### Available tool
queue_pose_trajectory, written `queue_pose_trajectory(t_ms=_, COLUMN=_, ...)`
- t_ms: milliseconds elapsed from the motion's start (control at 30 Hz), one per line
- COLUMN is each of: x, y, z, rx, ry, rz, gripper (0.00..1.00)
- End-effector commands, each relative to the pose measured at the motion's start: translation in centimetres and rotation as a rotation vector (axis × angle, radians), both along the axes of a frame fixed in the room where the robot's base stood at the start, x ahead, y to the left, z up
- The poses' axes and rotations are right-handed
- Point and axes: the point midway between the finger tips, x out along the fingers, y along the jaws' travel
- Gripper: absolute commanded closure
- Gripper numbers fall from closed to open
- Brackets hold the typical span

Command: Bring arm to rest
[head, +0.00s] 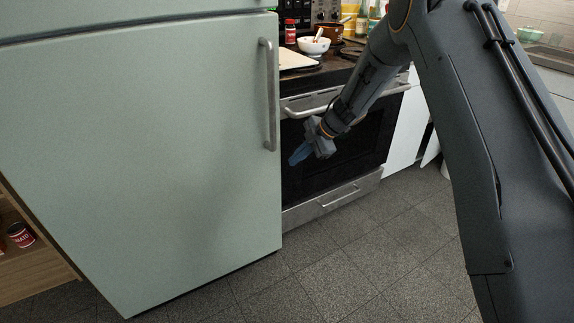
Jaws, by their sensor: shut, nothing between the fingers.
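My gripper (299,155) hangs at the end of my arm in front of the stove's dark oven door (350,155). Its blue fingers point down and to the left and are shut with nothing between them. My arm comes in from the upper right and slants down across the oven handle (310,110). I cannot tell how far the gripper is from the oven door. The large arm link fills the right side of the view.
A pale green fridge (140,150) with a grey handle (269,95) stands close on the left. A white bowl (313,46) and a red can (290,31) stand on the stove. A shelf with another can (21,235) is at lower left. The tiled floor (370,250) is clear.

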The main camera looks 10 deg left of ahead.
Motion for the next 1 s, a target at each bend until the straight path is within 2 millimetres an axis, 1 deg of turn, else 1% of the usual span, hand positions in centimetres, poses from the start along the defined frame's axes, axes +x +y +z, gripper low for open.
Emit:
queue_pose_trajectory(t_ms=167, x=-0.2, y=-0.6, z=1.3, rx=0.002, ry=-0.003, rz=-0.006, gripper=1.0)
queue_pose_trajectory(t_ms=233, x=0.1, y=-0.8, z=2.2, rx=0.013, ry=-0.014, rz=-0.041, gripper=1.0)
queue_pose_trajectory(t_ms=267, x=0.3, y=-1.0, z=2.8, rx=0.021, ry=-0.024, rz=-0.068, gripper=1.0)
queue_pose_trajectory(t_ms=367, x=1.4, y=-2.1, z=5.8, rx=0.052, ry=-0.064, rz=-0.214, gripper=1.0)
queue_pose_trajectory(t_ms=400, x=1.9, y=-2.9, z=7.2, rx=0.065, ry=-0.082, rz=-0.292, gripper=1.0)
queue_pose_trajectory(t_ms=467, x=2.4, y=-4.7, z=9.4, rx=0.079, ry=-0.105, rz=-0.426, gripper=1.0)
queue_pose_trajectory(t_ms=500, x=2.5, y=-6.0, z=10.7, rx=0.084, ry=-0.116, rz=-0.517, gripper=1.0)
queue_pose_trajectory(t_ms=567, x=2.2, y=-8.4, z=12.4, rx=0.084, ry=-0.124, rz=-0.656, gripper=1.0)
queue_pose_trajectory(t_ms=633, x=1.2, y=-11.5, z=14.0, rx=0.075, ry=-0.119, rz=-0.816, gripper=1.0)
queue_pose_trajectory(t_ms=667, x=0.6, y=-12.8, z=14.5, rx=0.069, ry=-0.113, rz=-0.885, gripper=1.0)
queue_pose_trajectory(t_ms=700, x=-0.6, y=-14.6, z=15.1, rx=0.059, ry=-0.1, rz=-0.976, gripper=1.0)
queue_pose_trajectory(t_ms=767, x=-2.7, y=-17.3, z=15.9, rx=0.039, ry=-0.072, rz=-1.11, gripper=1.0)
queue_pose_trajectory(t_ms=800, x=-4.5, y=-19.0, z=16.2, rx=0.023, ry=-0.047, rz=-1.198, gripper=1.0)
queue_pose_trajectory(t_ms=867, x=-7.5, y=-21.4, z=16.6, rx=-0.004, ry=0.002, rz=-1.327, gripper=1.0)
queue_pose_trajectory(t_ms=900, x=-9.8, y=-22.8, z=16.7, rx=-0.026, ry=0.04, rz=-1.411, gripper=1.0)
queue_pose_trajectory(t_ms=967, x=-13.7, y=-24.5, z=16.7, rx=-0.057, ry=0.109, rz=-1.526, gripper=1.0)
queue_pose_trajectory(t_ms=1000, x=-16.3, y=-25.4, z=16.6, rx=-0.078, ry=0.158, rz=-1.599, gripper=1.0)
